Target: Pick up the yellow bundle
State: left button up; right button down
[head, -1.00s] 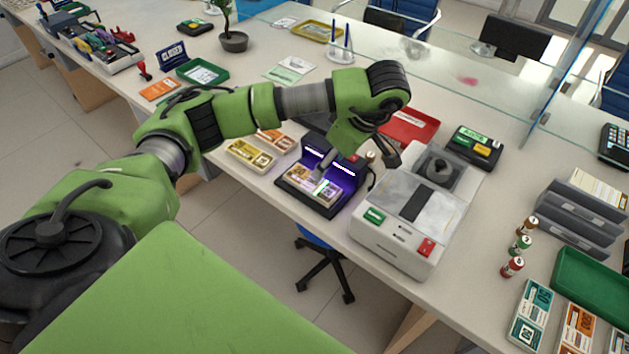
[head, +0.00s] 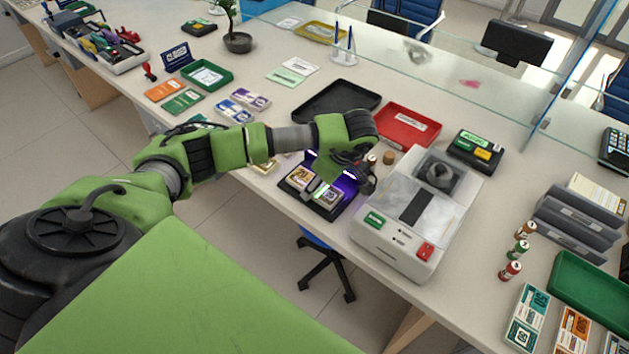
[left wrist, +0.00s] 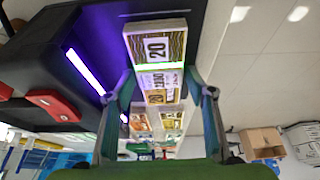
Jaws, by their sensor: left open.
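The yellow bundle (head: 331,196) lies on the black lamp device (head: 318,209) with the glowing purple light, near the counter's front edge. In the left wrist view the yellow bundle (left wrist: 157,42) shows a "20" and a pale band around its middle. My left gripper (head: 317,188) is low over the bundle, which is partly hidden behind it in the head view. In the left wrist view its open fingers (left wrist: 160,80) stand on either side of the bundle; whether they touch it I cannot tell. My right gripper is not in view.
A grey-white counting machine (head: 405,215) stands close right of the lamp device. Another yellow bundle (head: 263,167) is partly hidden under my arm. A black tray (head: 336,86) and a red tray (head: 428,125) lie behind. Purple bundles (head: 250,98) lie farther left.

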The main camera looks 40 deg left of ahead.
pick_arm(q)
jog(key=c, duration=1)
